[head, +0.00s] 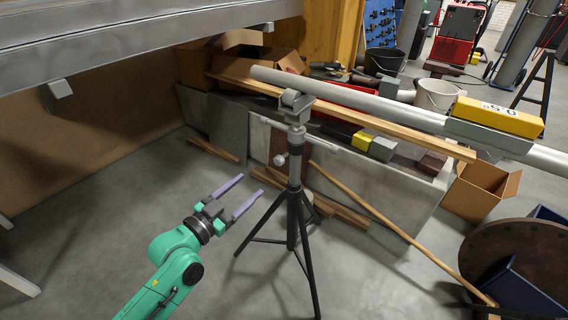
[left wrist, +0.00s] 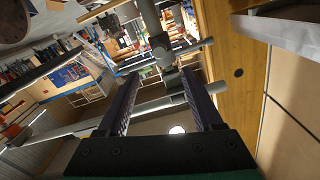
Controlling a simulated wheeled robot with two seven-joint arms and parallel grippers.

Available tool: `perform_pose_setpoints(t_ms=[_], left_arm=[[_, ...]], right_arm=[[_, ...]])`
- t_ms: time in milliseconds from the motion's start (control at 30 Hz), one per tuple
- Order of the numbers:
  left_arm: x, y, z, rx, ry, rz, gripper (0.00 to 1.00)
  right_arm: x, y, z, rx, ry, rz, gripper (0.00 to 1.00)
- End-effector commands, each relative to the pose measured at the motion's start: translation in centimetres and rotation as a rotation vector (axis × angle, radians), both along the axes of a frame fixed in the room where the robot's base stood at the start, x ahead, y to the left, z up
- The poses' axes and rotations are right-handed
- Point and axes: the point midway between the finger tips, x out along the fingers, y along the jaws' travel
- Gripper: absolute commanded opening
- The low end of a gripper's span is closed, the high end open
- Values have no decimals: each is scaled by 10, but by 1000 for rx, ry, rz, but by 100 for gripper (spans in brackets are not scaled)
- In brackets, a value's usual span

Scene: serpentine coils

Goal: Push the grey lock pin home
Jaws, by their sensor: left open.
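A black tripod stand (head: 291,205) holds a long grey pipe (head: 350,97) in its roller head (head: 297,103). A small grey pin-like part with a rounded end (head: 281,160) sticks out to the left of the stand's column; it may be the lock pin, but I cannot tell how far in it sits. My left gripper (head: 251,185) is open and empty, apart from the stand, to the left of and a little below that part. In the left wrist view the open fingers (left wrist: 159,76) point toward the grey stand column (left wrist: 151,18). My right gripper is not in view.
A grey metal beam (head: 150,38) crosses the upper left. A yellow block (head: 498,116) rests on the pipe. Behind the stand is a grey trough (head: 375,187) with wooden planks. A brown reel (head: 515,262) stands lower right.

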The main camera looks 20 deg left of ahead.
Motion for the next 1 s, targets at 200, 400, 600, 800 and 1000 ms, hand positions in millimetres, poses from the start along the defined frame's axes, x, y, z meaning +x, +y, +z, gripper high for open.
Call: perform_pose_setpoints(t_ms=[200, 400, 600, 800, 1000], left_arm=[[44, -16, 5, -5, -5, 3, 68], [93, -36, 3, -6, -2, 2, 68], [124, -49, 2, -2, 1, 1, 68], [128, -51, 1, 0, 2, 1, 68], [128, -51, 1, 0, 2, 1, 29]], right_arm=[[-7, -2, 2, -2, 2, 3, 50], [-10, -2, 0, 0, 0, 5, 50], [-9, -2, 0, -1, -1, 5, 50], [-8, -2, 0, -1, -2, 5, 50], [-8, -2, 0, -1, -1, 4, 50]])
